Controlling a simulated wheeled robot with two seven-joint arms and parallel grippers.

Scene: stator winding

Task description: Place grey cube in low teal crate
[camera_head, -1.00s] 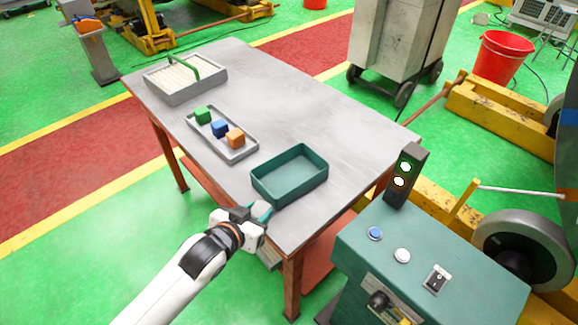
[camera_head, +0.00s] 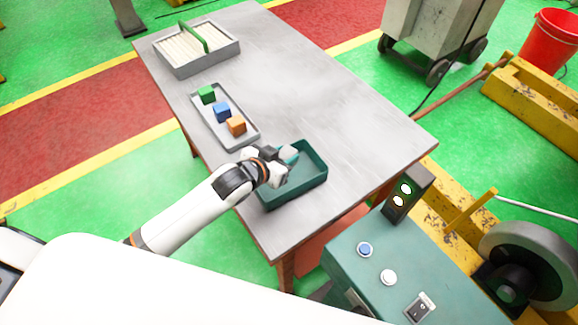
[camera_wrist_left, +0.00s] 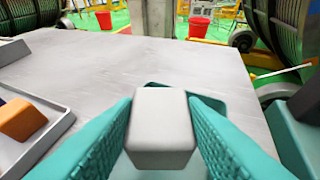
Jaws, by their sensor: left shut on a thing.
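The grey cube (camera_wrist_left: 160,125) is between the teal fingers of my left gripper (camera_wrist_left: 160,135) in the left wrist view. In the head view my left gripper (camera_head: 287,158) is shut on the cube and is over the left part of the low teal crate (camera_head: 312,178). The gripper hides part of the crate's interior and its left wall. The crate stands near the table's front edge, and its far rim shows behind the cube in the left wrist view (camera_wrist_left: 215,103). My right gripper is not in view.
A grey tray (camera_head: 233,143) holds a green cube (camera_head: 207,94), a blue cube (camera_head: 222,112) and an orange cube (camera_head: 236,126), left of the crate. A grey box with a green handle (camera_head: 208,58) stands at the table's far left. The table's right side (camera_head: 350,110) is clear.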

